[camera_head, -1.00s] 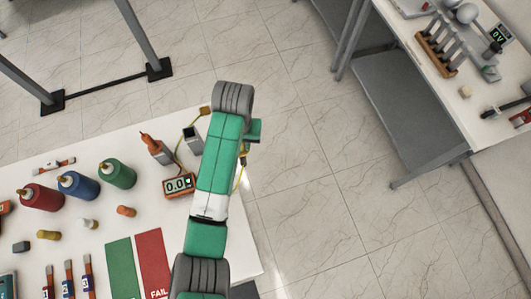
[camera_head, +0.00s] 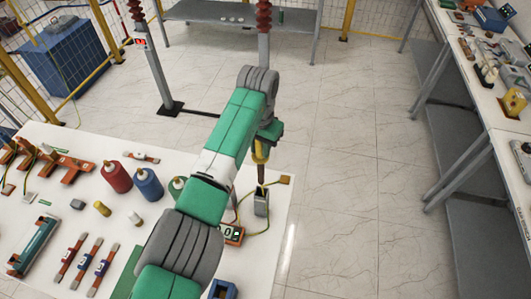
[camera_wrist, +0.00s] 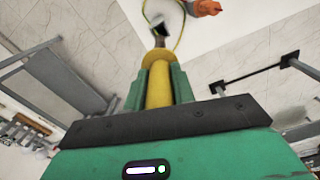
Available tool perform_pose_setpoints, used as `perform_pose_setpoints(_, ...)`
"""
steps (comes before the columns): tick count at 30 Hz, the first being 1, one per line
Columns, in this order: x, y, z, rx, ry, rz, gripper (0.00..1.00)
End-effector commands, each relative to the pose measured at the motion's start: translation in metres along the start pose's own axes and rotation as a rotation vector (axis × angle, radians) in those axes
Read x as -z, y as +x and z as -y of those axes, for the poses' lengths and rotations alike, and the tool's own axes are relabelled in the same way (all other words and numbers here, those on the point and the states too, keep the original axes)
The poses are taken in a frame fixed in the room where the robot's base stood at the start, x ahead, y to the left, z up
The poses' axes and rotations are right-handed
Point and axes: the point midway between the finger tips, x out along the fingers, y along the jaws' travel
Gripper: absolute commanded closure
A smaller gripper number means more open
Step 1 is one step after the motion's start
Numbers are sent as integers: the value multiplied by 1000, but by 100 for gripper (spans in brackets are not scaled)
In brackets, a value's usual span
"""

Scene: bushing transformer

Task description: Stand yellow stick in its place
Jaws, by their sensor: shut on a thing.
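The yellow stick (camera_wrist: 158,88) is held between the green fingers of my gripper (camera_wrist: 158,82). In the head view the yellow stick (camera_head: 260,152) hangs roughly upright from my gripper (camera_head: 265,140), with its thin brown end down. Just below it is a small grey upright holder (camera_head: 261,205) near the table's right edge. In the wrist view the thin tip points at the dark opening of the grey holder (camera_wrist: 165,25). I cannot tell whether the tip is inside the opening or just above it.
A meter (camera_head: 231,234) and a yellow cable to a brown pad (camera_head: 285,180) lie close by. Red (camera_head: 116,176) and blue (camera_head: 148,184) bottles stand left on the white table (camera_head: 45,210). An orange thing (camera_wrist: 205,8) is beside the holder.

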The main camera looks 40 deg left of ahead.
Motion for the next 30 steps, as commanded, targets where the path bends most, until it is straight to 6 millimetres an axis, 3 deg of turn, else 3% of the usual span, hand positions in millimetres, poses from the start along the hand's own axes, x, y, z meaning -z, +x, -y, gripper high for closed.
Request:
perform_pose_setpoints(9,-1,-4,0,-1,-2,-1,98)
perform_pose_setpoints(19,0,27,-1,0,-1,-1,98)
perform_pose_setpoints(30,0,29,0,1,-1,-2,98)
